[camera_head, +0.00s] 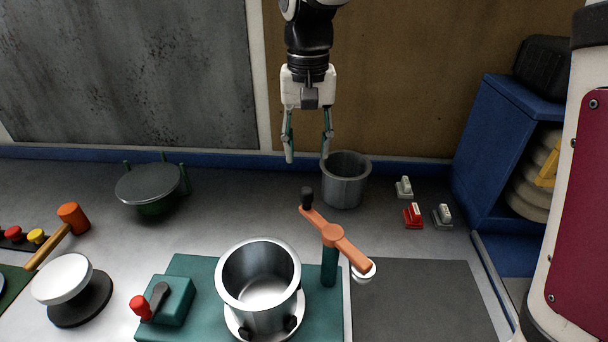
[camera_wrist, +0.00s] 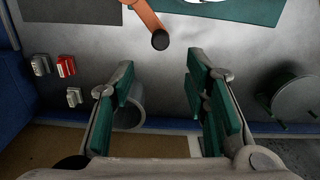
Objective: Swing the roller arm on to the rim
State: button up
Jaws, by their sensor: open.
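The orange roller arm (camera_head: 334,236) sits on a green post (camera_head: 329,267) to the right of the pot. A black knob (camera_head: 307,196) stands at its far end, and a white roller (camera_head: 364,272) is at its near right end. The roller is apart from the rim of the silver pot (camera_head: 258,270), which stands on the green base (camera_head: 208,318). My gripper (camera_head: 308,160) is open and empty, above and behind the knob. In the wrist view the knob (camera_wrist: 160,40) shows beyond and between the fingers (camera_wrist: 160,80).
A grey bucket (camera_head: 345,182) stands just right of my gripper. A lidded green-legged pot (camera_head: 150,186) is at back left. Small red (camera_head: 413,215) and grey clips lie at right, beside a blue shelf (camera_head: 510,140). A red-knobbed lever (camera_head: 142,307) is left of the silver pot.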

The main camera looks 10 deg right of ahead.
aim_at(307, 189)
notch_tip(307, 189, down, 11)
jog(key=shift+r+p, duration=0.1)
jog(key=shift+p, duration=0.75)
jog(key=shift+c, duration=0.2)
grip_shut()
